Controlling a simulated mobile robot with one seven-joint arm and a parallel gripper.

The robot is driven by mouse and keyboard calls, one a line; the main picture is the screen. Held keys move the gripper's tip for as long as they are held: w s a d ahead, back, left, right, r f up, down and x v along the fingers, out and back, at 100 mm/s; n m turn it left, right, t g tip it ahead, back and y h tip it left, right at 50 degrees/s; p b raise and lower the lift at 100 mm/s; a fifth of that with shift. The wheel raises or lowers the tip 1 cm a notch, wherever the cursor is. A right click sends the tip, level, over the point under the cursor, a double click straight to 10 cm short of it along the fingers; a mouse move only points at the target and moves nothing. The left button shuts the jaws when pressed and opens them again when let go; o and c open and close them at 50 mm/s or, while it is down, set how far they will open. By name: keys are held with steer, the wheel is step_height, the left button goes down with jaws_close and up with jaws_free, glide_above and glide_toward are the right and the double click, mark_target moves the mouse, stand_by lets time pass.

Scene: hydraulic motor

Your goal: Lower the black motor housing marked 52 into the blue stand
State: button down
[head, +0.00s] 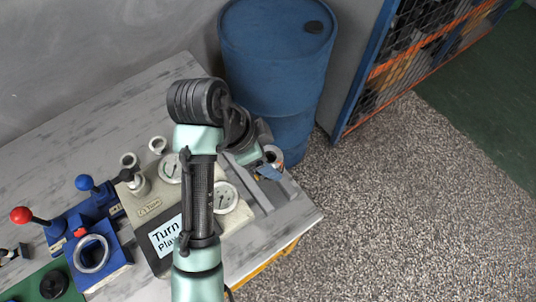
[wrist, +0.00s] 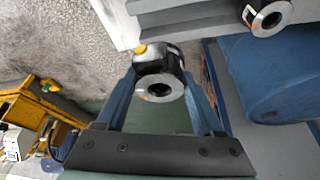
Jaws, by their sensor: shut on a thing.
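In the wrist view, my gripper (wrist: 160,82) is shut on a black motor housing (wrist: 153,60). The housing has a silver round face with a dark bore and a yellow knob on its upper left. I cannot read a number on it. In the head view, my gripper (head: 268,172) is at the table's right end, partly hidden by my arm. A blue block (head: 117,262) with a silver ring on it, likely the blue stand, is at the table's left front, well away from my gripper.
A grey stepped rack (head: 285,195) lies at the table's right end. A second dark housing (wrist: 268,18) rests on it. A blue barrel (head: 275,55) stands behind. Gauges (head: 227,197), a red-knobbed lever (head: 20,215) and a blue-knobbed lever (head: 84,183) rise from the table.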

steer(key=shift+r+p, duration=2.1)
steer(key=shift+r, duration=0.35)
